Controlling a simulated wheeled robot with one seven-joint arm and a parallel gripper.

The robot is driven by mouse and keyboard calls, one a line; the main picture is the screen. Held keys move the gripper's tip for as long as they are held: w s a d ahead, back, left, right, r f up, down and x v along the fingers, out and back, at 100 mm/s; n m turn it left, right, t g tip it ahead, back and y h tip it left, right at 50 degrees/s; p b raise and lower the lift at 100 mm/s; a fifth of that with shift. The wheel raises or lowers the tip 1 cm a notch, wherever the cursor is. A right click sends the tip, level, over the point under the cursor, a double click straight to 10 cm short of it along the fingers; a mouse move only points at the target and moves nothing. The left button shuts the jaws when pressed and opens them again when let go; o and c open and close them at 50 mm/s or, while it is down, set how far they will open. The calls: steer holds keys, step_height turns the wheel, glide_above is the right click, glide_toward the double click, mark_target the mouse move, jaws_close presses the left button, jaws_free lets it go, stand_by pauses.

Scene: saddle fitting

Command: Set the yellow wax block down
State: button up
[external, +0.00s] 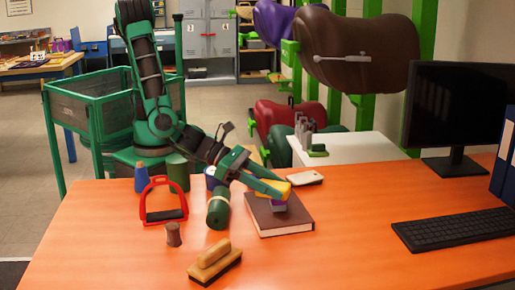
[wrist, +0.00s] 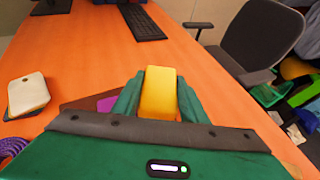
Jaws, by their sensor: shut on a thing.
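The yellow wax block (external: 272,188) is between the green fingers of my gripper (external: 284,189), which is shut on it. In the wrist view the block (wrist: 159,92) sits upright in line between the two fingertips (wrist: 160,84). It is over a brown book (external: 292,222) lying on the orange table. A small purple and grey thing (external: 279,203) shows just under the block, above the book; its purple part (wrist: 107,103) also shows left of the fingers in the wrist view. I cannot tell whether the block touches it.
A white-topped item (external: 305,178) lies behind the book. A green cylinder (external: 218,210), red stirrup (external: 163,202), brown cylinder (external: 173,234) and wooden brush (external: 214,262) stand to the left and front. A keyboard (external: 438,229) and monitor (external: 460,108) are right. The table's right front is clear.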

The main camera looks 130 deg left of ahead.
steer(key=s+d+m+h, duration=0.2)
steer(key=s+d, duration=0.4)
steer(key=d, duration=0.6)
steer(key=m+t+h, duration=0.1)
steer(key=m+h, duration=0.1)
glide_above(142, 269)
steer(key=f, duration=0.6)
steer(key=shift+a, duration=0.3)
steer(key=shift+s+d+f, duration=0.1)
steer(key=shift+d+f, duration=0.1)
steer(key=shift+d, duration=0.15)
steer(key=shift+f, duration=1.9)
steer(key=shift+f, duration=0.1)
steer(key=o, duration=1.1)
